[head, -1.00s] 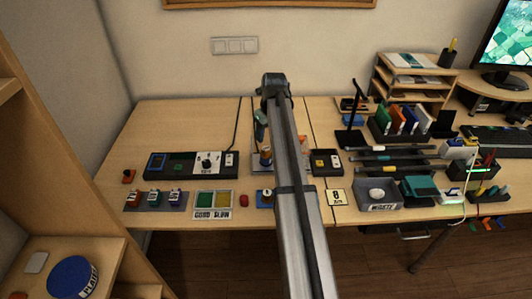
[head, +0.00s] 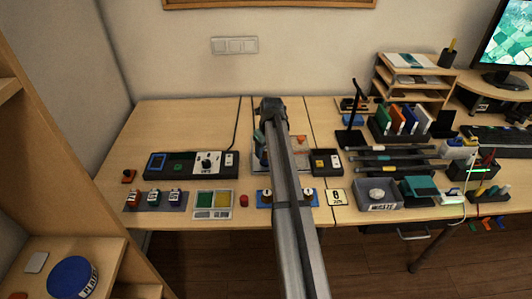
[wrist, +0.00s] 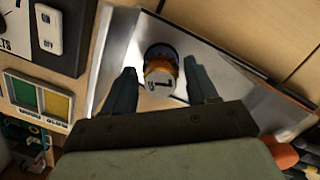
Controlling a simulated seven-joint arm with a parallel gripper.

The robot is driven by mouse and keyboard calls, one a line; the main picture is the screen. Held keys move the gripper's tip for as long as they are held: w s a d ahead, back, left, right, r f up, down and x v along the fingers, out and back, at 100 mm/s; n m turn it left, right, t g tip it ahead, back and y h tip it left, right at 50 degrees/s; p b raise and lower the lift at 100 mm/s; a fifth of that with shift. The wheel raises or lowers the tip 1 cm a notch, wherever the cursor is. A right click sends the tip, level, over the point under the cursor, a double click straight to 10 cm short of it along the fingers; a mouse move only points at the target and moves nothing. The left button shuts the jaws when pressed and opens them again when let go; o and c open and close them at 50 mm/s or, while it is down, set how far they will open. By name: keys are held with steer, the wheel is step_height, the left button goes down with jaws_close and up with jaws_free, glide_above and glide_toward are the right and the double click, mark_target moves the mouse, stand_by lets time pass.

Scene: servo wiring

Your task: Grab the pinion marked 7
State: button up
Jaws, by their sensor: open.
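The pinion (wrist: 161,72) shows in the wrist view as a short cylinder with a dark top end, an orange-brown toothed band and a pale face. Dark marks on the pale face include one that looks like an upside-down 7; the other mark is unclear. It stands on a shiny metal plate (wrist: 205,62). My gripper (wrist: 160,82) is open, with one dark finger to the left of the pinion and one to the right, and gaps on both sides. In the head view my arm hides most of the plate and I cannot make out the pinion there.
The green and yellow tray (head: 213,202) lies front left of the plate. A control box (head: 188,165) stands behind it, and a small black box (head: 326,161) is right of my arm. A blue strip with two round pieces (head: 266,198) lies at the front edge.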

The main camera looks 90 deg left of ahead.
steer(key=c, duration=0.8)
steer(key=shift+r, duration=0.1)
